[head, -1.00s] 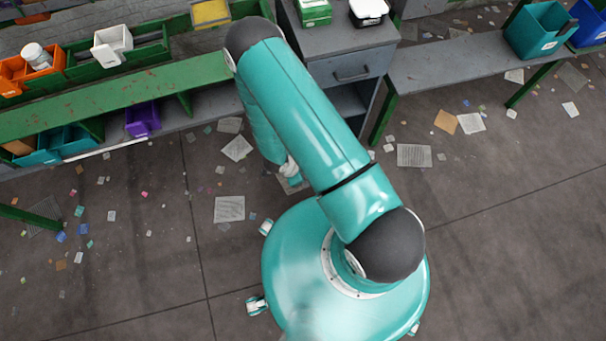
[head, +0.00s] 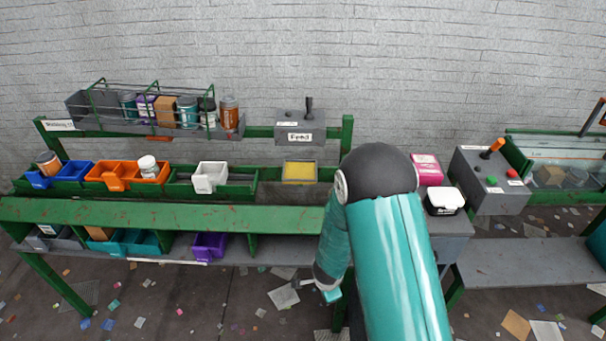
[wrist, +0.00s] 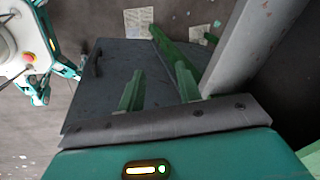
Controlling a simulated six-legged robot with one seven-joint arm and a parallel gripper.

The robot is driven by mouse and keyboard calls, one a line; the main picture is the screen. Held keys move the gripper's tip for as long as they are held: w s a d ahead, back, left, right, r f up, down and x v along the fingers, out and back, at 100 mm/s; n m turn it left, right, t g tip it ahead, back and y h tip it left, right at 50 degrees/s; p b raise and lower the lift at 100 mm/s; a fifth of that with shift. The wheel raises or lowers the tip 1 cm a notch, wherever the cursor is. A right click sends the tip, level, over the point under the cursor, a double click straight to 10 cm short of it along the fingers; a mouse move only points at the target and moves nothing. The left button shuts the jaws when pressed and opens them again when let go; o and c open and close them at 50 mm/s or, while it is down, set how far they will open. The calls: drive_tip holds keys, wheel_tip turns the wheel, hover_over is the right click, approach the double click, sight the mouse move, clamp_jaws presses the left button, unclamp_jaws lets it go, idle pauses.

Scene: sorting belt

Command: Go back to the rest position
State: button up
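My gripper (head: 330,292) hangs low in the head view, in front of the green workbench, and is small and partly hidden there by my arm. In the wrist view, my gripper (wrist: 159,88) shows two green fingers standing apart above a grey rail and the teal housing. Nothing shows between them, so it looks open and empty. The dark grey cabinet (wrist: 105,85) lies beyond the fingers.
The workbench (head: 150,215) holds orange (head: 115,176), white (head: 210,177) and yellow (head: 299,172) bins. A purple bin (head: 209,246) is on its lower shelf. A grey control box (head: 489,185) and a grey bench (head: 525,262) stand to the right. Litter covers the floor.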

wheel_tip(320, 180, up, 28)
drive_tip(key=s+n+t+y, duration=0.1)
drive_tip(key=n+t+y, duration=0.15)
drive_tip(key=n, duration=0.55)
drive_tip(key=s+d+r+n+h, duration=0.1)
drive_tip(key=s+d+r+n, duration=0.2)
drive_tip(key=s+r, duration=0.5)
drive_tip(key=s+d+r+n+h, duration=0.1)
drive_tip(key=s+d+r, duration=0.4)
drive_tip(key=s, duration=0.5)
wheel_tip(320, 180, up, 3)
drive_tip(key=shift+s+d+f+n, duration=0.15)
drive_tip(key=shift+d+n, duration=0.25)
drive_tip(key=shift+n, duration=0.5)
